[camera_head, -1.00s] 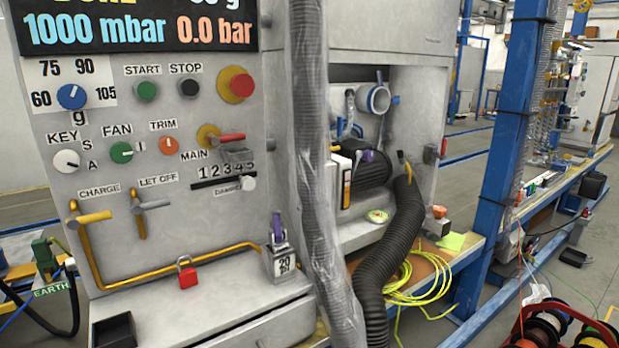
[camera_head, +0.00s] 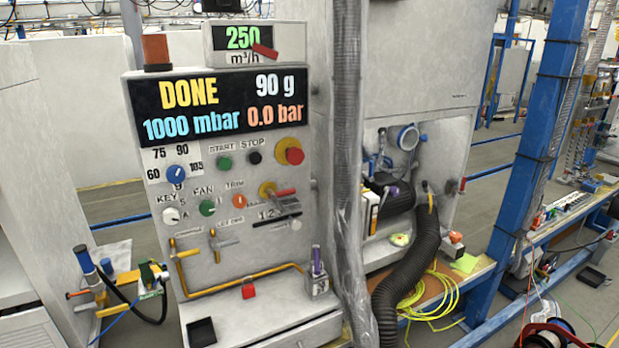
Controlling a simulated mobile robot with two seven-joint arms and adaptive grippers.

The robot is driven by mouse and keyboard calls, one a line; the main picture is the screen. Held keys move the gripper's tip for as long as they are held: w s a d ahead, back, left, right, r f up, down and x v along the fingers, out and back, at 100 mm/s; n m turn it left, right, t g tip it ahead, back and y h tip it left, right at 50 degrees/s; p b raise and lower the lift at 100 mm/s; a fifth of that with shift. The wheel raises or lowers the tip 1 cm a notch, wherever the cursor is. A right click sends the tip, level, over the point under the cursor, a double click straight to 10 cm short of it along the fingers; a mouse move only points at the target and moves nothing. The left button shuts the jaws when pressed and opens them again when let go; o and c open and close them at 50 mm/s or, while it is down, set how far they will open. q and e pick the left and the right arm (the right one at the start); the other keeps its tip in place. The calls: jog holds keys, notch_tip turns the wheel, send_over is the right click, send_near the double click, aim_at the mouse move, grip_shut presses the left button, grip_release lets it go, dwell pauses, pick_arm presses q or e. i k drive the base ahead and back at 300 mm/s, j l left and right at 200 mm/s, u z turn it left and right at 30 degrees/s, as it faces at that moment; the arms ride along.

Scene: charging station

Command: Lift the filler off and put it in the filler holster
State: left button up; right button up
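Neither of my grippers is in view. No part is labelled as the filler or its holster, so I cannot tell for certain which they are. A blue-handled tool (camera_head: 84,261) stands tilted at the left beside the station, by a yellow bracket (camera_head: 118,286). A black hose (camera_head: 128,303) loops there beside a green clamp (camera_head: 150,272). A purple-topped piece (camera_head: 317,262) stands upright on a small grey block (camera_head: 319,286) on the station's ledge. A second purple piece (camera_head: 393,194) shows at the dark cylinder (camera_head: 396,205) in the recess.
The station panel's display (camera_head: 215,108) reads DONE, 90 g, 1000 mbar and 0.0 bar. A thick black hose (camera_head: 408,262) and blue post (camera_head: 540,140) stand right. Open floor shows behind the post.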

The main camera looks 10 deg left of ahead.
aim_at(95, 284)
jog(key=u, duration=1.6)
